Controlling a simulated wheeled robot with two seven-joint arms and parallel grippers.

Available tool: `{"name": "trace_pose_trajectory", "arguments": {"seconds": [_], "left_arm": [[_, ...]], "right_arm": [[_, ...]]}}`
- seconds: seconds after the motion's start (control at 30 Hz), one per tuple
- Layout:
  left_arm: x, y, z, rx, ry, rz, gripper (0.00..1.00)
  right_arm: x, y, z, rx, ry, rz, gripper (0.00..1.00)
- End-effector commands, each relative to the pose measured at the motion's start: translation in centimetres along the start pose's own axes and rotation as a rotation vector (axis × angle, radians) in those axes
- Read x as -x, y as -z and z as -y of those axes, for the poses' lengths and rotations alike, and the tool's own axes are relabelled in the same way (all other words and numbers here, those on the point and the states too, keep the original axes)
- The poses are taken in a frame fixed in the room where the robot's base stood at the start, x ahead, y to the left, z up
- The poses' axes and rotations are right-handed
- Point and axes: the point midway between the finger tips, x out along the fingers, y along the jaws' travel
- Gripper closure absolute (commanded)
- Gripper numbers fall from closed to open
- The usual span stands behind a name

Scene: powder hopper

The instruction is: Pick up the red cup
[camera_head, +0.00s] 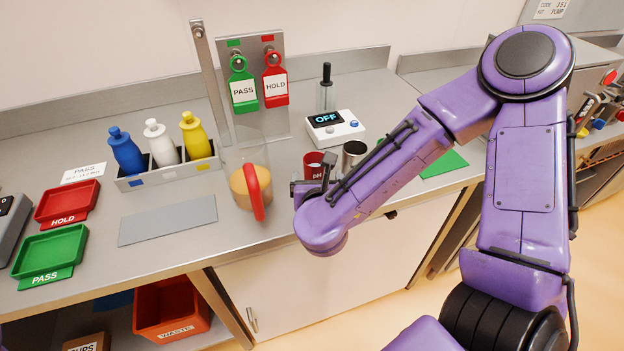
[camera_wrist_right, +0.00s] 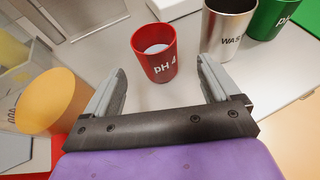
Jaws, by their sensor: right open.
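The red cup (camera_head: 312,163) stands upright on the steel bench, partly hidden behind my right gripper in the head view. In the right wrist view the red cup (camera_wrist_right: 155,52) bears the text "pH 4" and has something pale inside. My right gripper (camera_wrist_right: 160,80) is open, with its fingers pointing toward the cup. The cup is just beyond the fingertips, roughly centred between them. In the head view my right gripper (camera_head: 312,186) is beside the cup, its fingers mostly hidden by my arm. My left gripper is not in view.
A metal cup (camera_head: 354,154) marked "WAS" stands close right of the red cup, with a green cup (camera_wrist_right: 273,16) beyond it. A clear jug (camera_head: 248,184) with orange contents and a red handle stands to the left. A white device (camera_head: 335,128) reading "OFF" is behind.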

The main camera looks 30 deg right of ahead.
Motion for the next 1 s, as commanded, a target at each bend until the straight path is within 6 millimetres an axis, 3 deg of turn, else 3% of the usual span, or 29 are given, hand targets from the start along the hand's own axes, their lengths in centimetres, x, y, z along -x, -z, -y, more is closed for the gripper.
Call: {"name": "trace_pose_trajectory", "arguments": {"seconds": [0.5,0.73,0.77,0.93,1.0], "left_arm": [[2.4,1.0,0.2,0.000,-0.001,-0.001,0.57],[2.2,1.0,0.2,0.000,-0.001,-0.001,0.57],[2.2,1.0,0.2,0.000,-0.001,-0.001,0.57],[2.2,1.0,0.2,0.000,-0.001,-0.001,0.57],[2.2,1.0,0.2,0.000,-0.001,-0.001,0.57]], "right_arm": [[-7.5,0.2,-0.5,0.004,-0.003,-0.001,0.11],[-7.9,0.4,-0.6,0.003,-0.004,0.000,0.11],[-7.9,0.4,-0.6,0.003,-0.004,0.000,0.14],[-7.9,0.4,-0.5,0.003,-0.004,0.000,0.68],[-7.9,0.4,-0.6,0.003,-0.004,0.000,0.68]]}}
